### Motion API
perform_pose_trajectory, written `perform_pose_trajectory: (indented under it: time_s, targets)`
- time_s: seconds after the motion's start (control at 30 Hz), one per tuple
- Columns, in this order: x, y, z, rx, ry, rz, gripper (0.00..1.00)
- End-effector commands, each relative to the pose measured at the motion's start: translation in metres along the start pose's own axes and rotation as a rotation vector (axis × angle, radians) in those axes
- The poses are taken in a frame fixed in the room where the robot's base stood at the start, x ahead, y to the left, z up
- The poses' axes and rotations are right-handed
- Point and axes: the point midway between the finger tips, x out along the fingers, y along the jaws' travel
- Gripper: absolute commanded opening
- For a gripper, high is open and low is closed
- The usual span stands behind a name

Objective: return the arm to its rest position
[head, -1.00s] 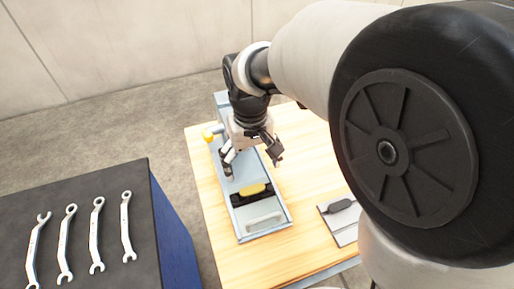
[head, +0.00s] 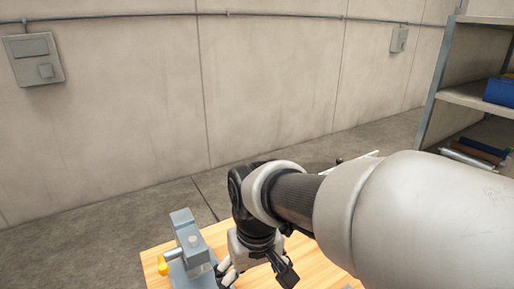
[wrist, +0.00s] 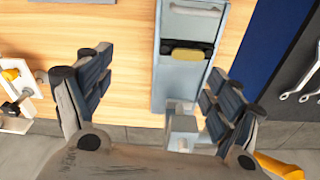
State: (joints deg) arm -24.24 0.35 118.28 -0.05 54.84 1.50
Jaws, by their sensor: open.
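My gripper (head: 258,277) is open and empty, low in the middle of the head view, at the right side of a grey-blue fixture (head: 188,238) with a yellow knob (head: 162,267). My arm comes in from the right and hides part of the table. Past the fingers lies the fixture's long tray (wrist: 163,80) with a yellow piece (wrist: 188,54) in a black holder. I cannot tell the exact gap to the table.
The wooden table (head: 215,235) stands under my gripper. A blue cabinet side (wrist: 270,35) and a dark top with wrenches (wrist: 302,85) are at the right of the wrist view. A shelf (head: 455,90) stands at the right in the head view. Bare floor lies behind the table.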

Motion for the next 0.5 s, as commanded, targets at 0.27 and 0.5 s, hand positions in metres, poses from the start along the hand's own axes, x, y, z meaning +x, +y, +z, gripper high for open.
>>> perform_pose_trajectory:
  time_s: [0.27,0.5]
  targets:
    - [-0.054,0.071,0.1,0.233,0.175,0.047,0.84]
    - [-0.058,0.089,0.16,0.36,0.27,0.094,0.84]
